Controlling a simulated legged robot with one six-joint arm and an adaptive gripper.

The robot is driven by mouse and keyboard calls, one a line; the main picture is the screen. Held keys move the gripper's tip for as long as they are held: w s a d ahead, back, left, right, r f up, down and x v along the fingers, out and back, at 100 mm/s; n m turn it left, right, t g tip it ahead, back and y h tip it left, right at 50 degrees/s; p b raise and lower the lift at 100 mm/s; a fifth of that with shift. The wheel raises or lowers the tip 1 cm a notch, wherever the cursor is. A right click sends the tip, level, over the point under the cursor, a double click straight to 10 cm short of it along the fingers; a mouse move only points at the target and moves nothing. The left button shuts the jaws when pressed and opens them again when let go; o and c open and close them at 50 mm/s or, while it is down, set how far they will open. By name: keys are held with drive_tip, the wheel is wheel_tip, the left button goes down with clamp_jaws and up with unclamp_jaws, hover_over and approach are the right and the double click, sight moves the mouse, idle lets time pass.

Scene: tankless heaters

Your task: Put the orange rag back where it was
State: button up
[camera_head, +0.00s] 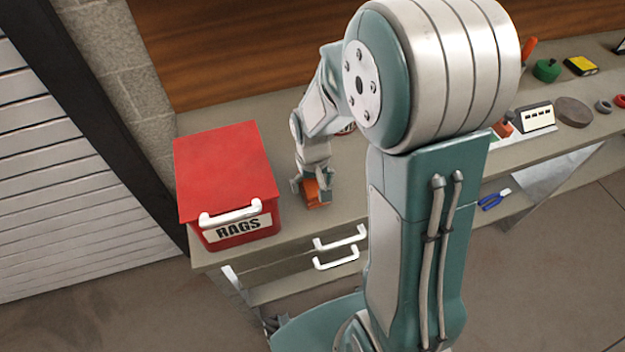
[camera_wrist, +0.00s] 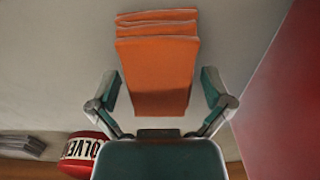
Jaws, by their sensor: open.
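The orange rag (camera_wrist: 156,62) is folded in layers and lies on the grey workbench top. In the head view only part of the rag (camera_head: 312,193) shows beneath my gripper. My gripper (camera_head: 312,190) is over the rag, and in the wrist view its fingers (camera_wrist: 160,88) are spread open on either side of it. I cannot tell whether they touch it. A red bin labelled RAGS (camera_head: 238,229) stands just left of the gripper with its red lid (camera_head: 222,165) closed. A white handle is on the lid's front edge. The bin's inside is hidden.
A red container with partly hidden lettering (camera_wrist: 80,152) stands near the rag. White drawer handles (camera_head: 340,238) stick out from the bench front. Several tools and small items, including a green one (camera_head: 547,70), lie at the right. My arm hides the bench middle.

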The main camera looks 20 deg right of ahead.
sight(312, 182)
wheel_tip(312, 182, up, 11)
drive_tip(key=s+r+t, duration=0.5)
drive_tip(key=s+r, duration=0.6)
drive_tip(key=s, duration=0.3)
drive_tip(key=shift+t, duration=0.3)
drive_tip(key=shift+c, duration=0.3)
drive_tip(key=c, duration=0.5)
drive_tip(key=shift+c, duration=0.2)
drive_tip(key=shift+s+d, duration=0.1)
drive_tip(key=shift+d, duration=0.05)
